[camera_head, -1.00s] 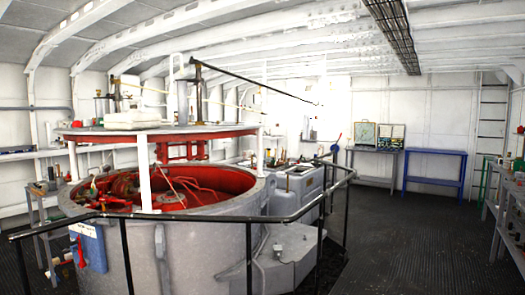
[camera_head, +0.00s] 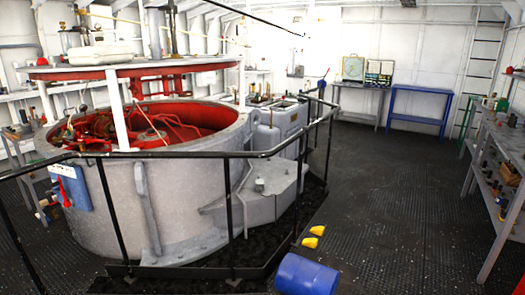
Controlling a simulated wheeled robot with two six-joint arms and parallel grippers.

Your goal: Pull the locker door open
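I cannot make out a locker or a locker door in the head view. Neither of my grippers shows, and no arm of mine can be made out.
A large grey round tank (camera_head: 180,190) with a red inside stands at left behind a black railing (camera_head: 232,215). A blue drum (camera_head: 305,275) and small yellow objects (camera_head: 312,237) are on the floor. A cluttered bench (camera_head: 500,150) lines the right. The dark floor (camera_head: 390,190) between is clear.

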